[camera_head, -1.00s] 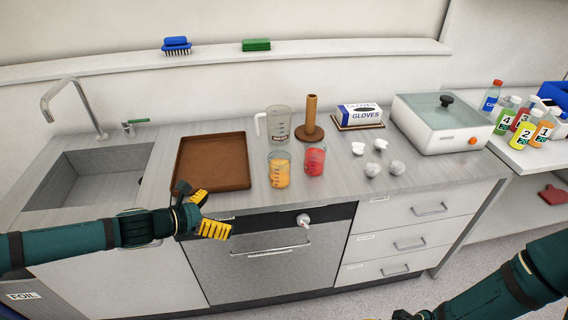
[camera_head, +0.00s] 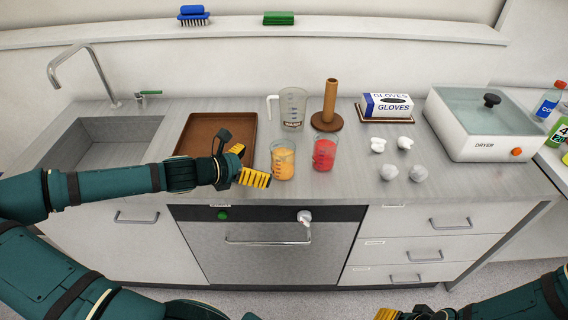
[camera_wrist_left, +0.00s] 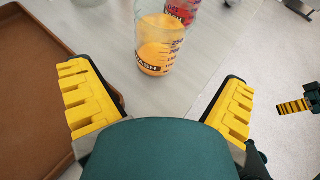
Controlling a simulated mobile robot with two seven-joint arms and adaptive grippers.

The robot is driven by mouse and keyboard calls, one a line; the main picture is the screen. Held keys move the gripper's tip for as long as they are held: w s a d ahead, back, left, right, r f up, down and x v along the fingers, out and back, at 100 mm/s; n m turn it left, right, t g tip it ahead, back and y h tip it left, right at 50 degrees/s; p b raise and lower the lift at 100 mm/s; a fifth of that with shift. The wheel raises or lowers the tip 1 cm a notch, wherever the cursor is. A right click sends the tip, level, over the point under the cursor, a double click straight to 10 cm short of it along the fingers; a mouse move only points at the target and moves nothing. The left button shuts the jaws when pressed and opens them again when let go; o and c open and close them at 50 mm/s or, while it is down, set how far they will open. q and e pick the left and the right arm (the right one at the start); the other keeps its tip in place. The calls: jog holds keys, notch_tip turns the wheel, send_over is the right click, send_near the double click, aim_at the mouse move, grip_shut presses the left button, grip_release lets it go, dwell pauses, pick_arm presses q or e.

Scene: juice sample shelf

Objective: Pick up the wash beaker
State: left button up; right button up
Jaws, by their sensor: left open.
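The wash beaker (camera_head: 283,160) is a clear beaker of orange liquid on the counter. In the left wrist view the wash beaker (camera_wrist_left: 158,48) stands upright between and beyond the fingers, its label partly readable as "ASH". My left gripper (camera_head: 247,166) is open and empty, just left of the beaker with a small gap. My right gripper (camera_head: 398,314) is low at the bottom edge, mostly cut off; its yellow finger also shows at the right of the left wrist view.
A beaker of red liquid (camera_head: 324,154) stands close right of the wash beaker. A clear jug (camera_head: 292,105) and a wooden peg stand (camera_head: 328,122) are behind. A brown tray (camera_head: 190,148) lies left. Several white crumpled pieces, a glove box (camera_head: 386,106) and a dryer (camera_head: 483,140) are right.

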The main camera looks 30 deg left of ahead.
aim_at(273, 163)
pick_arm(q)
jog(key=b+x, duration=0.1)
jog(key=x, duration=0.2)
jog(key=shift+w+d+f, duration=0.1)
jog(key=shift+w, duration=0.05)
jog(key=b+x, duration=0.2)
jog(key=x, duration=0.3)
jog(key=shift+f, duration=0.2)
jog(key=c, duration=1.2)
